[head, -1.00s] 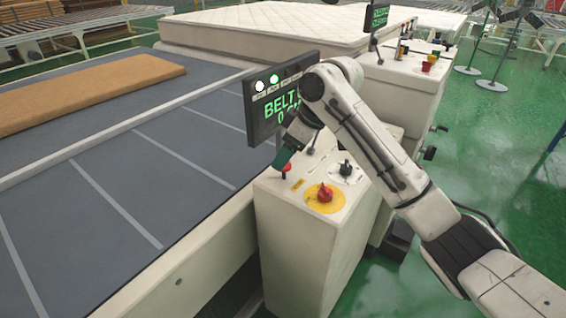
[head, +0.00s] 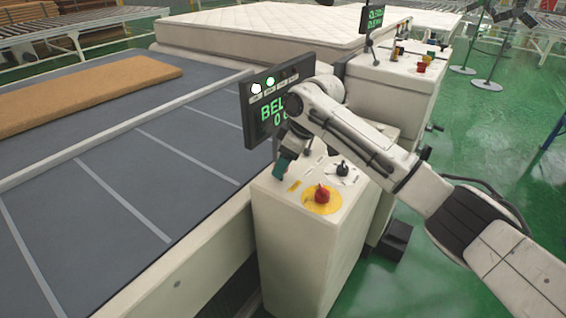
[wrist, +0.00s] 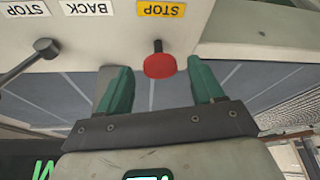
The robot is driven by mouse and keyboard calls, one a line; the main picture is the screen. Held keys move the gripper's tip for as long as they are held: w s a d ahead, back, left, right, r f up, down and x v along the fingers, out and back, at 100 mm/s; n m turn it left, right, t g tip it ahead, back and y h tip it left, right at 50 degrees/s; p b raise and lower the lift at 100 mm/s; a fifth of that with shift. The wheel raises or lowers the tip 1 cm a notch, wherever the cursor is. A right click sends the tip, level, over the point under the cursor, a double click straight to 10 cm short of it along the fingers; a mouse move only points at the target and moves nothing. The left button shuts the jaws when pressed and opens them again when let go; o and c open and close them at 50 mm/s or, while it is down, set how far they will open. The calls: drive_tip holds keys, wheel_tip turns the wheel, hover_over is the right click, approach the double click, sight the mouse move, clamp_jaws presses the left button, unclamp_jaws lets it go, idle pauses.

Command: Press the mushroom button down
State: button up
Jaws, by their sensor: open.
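In the wrist view a small red mushroom button (wrist: 160,64) on a thin stem stands out from the white console, beside a yellow STOP label (wrist: 161,9). My gripper (wrist: 157,72) is open, with its two green fingers on either side of the button in that picture; I cannot tell whether they touch it. In the head view my gripper (head: 280,168) is over the far left corner of the console top and hides this button. A larger red knob (head: 321,194) on a yellow disc sits nearer on the same console (head: 300,242).
A black knob (head: 343,168) is right of my gripper. A display screen (head: 263,108) stands just behind it. A grey conveyor belt (head: 110,180) with a brown pad (head: 90,88) lies left. A white mattress (head: 262,27) and a second console (head: 392,88) are farther back.

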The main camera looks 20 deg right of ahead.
drive_tip(key=shift+w+a+f, duration=0.15)
drive_tip(key=shift+a+f, duration=0.1)
drive_tip(key=shift+f, duration=0.35)
drive_tip(key=shift+c, duration=0.5)
clamp_jaws()
